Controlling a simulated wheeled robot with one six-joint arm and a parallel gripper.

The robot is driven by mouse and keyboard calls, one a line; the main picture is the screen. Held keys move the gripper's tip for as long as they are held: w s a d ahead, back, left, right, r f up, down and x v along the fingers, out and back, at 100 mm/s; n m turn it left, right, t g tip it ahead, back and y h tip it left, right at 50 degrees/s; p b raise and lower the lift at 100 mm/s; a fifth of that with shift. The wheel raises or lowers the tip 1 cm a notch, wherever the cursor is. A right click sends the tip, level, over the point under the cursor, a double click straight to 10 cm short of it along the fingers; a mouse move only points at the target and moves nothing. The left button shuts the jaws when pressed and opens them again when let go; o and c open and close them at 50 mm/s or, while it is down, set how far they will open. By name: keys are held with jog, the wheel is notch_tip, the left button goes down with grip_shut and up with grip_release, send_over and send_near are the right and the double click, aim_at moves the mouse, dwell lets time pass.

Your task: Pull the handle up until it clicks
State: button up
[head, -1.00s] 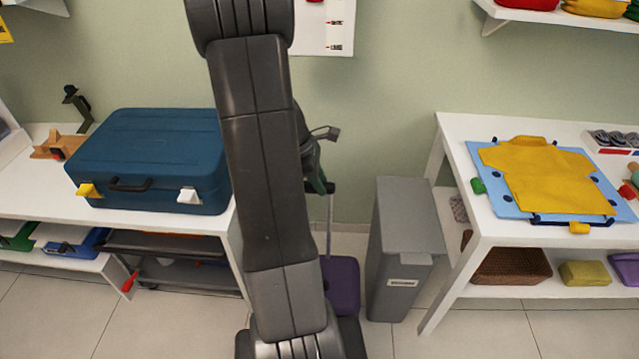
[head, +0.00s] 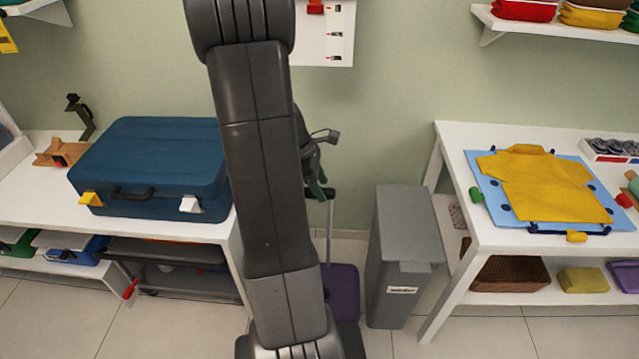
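A purple case (head: 343,292) stands on the floor against the wall, partly hidden behind my arm. A thin grey rod (head: 330,235) rises above it to a dark handle (head: 329,194), whose left part is hidden. My gripper (head: 318,160) shows only in part, past the right edge of my arm, close above the handle in the picture. I cannot tell whether it touches the handle. Its fingers are mostly hidden, so its opening is unclear.
A grey bin (head: 405,255) stands just right of the purple case. A white table (head: 460,250) with a yellow shirt on a blue board (head: 490,200) is at the right. A blue suitcase (head: 150,165) lies on the white bench (head: 40,200) at the left.

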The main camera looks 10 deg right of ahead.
jog(key=v, duration=1.4)
jog(key=shift+d+f, duration=0.15)
jog(key=x, duration=1.4)
jog(key=shift+s, duration=0.1)
